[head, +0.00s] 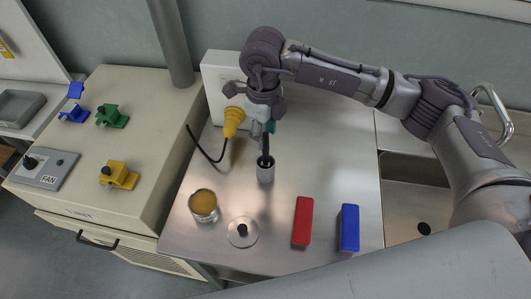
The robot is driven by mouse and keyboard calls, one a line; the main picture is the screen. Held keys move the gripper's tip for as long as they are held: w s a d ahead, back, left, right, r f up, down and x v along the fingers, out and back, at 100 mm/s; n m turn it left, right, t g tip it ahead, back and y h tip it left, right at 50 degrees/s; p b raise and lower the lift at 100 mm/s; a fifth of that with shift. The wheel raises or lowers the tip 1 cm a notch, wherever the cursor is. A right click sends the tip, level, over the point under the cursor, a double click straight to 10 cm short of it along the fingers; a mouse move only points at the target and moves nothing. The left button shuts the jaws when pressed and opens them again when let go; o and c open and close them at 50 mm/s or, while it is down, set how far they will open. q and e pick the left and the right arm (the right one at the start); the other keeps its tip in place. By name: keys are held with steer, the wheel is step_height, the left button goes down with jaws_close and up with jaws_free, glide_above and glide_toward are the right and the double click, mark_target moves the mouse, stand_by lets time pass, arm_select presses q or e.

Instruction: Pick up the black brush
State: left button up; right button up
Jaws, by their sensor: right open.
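The black brush (265,145) stands upright in a small grey metal cup (265,173) on the steel worktop, with its dark upper part sticking out. My right gripper (257,101) is open and hangs behind the brush, near the white box at the back of the worktop. Its fingers look apart from the brush, though the exact gap in depth is hard to judge. A small teal piece (270,127) shows just above the brush top, partly hidden. My left gripper is not in view.
A yellow plug (233,121) with a black cable is left of the gripper. An open tin (203,205), a round lid (243,232), a red block (302,221) and a blue block (349,228) lie in front. A sink (415,200) is at right, a cabinet (105,150) at left.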

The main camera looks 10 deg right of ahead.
mark_target(265, 148)
steer(key=shift+w+f, duration=0.1)
steer(key=shift+f, duration=0.45)
steer(key=shift+w+d+f, duration=0.1)
steer(key=shift+w+f, duration=0.05)
steer(key=shift+f, duration=0.2)
step_height(265, 148, down, 2)
steer(key=p, duration=0.3)
steer(key=shift+d+f, duration=0.1)
steer(key=shift+f, duration=0.05)
step_height(265, 148, down, 2)
steer(key=shift+f+p, duration=0.2)
steer(key=shift+p, duration=0.1)
steer(key=shift+w+f, duration=0.1)
steer(key=shift+f, duration=0.1)
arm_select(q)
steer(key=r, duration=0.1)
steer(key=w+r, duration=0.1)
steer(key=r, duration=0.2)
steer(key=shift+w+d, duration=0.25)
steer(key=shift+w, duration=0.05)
arm_select(e)
steer(key=shift+f, duration=0.1)
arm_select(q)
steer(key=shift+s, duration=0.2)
arm_select(e)
jaws_close()
